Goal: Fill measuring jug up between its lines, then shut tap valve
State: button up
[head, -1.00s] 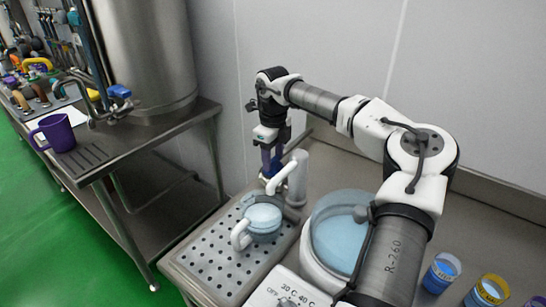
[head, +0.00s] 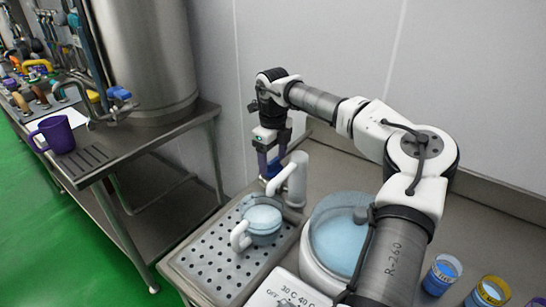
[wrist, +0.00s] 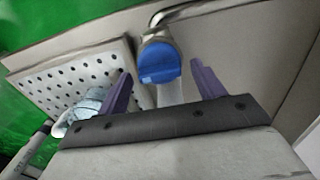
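The measuring jug (head: 264,224) stands upright on the perforated drip tray under the spout, with pale blue liquid in it. Its lines are too small to read against the level. It also shows partly in the wrist view (wrist: 88,104), behind one finger. The tap (head: 297,182) is a pale column with a bent spout over the jug. Its blue valve knob (wrist: 158,62) shows between my fingertips in the wrist view. My gripper (head: 271,176), with purple fingers, is above and around the knob. It is open, with visible gaps beside the knob (wrist: 162,70).
The drip tray (head: 205,272) fills the bench's front left corner. A round vessel of pale blue liquid (head: 340,238) stands right of the tap. Several small cups, one blue (head: 440,274), are at lower right. A purple mug (head: 57,134) stands on the separate left bench.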

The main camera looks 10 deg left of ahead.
aim_at(273, 161)
notch_tip(273, 161, up, 14)
jog(key=b, duration=0.2)
dwell(0.4)
jog(key=shift+f, duration=0.15)
